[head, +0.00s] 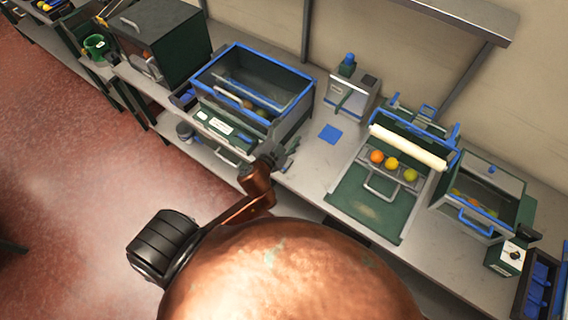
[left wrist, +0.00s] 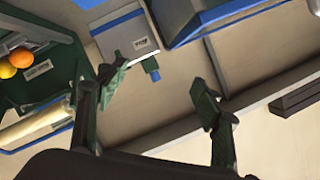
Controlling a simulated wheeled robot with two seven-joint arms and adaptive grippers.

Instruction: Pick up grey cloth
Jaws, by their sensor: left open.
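I cannot make out a grey cloth in either view. A flat blue cloth-like square (head: 331,133) lies on the grey counter (head: 312,172), right of the blue-rimmed bin. My left gripper (head: 288,153) is just above the counter's front part, beside that bin's front right corner. In the left wrist view my left gripper (left wrist: 162,88) has its two green fingers spread apart with nothing between them. My right gripper is not in view.
A blue-rimmed clear bin (head: 309,83) stands left of the blue square. A grey dispenser-like box (head: 350,97) stands behind it. A shelf (head: 470,15) overhangs the back.

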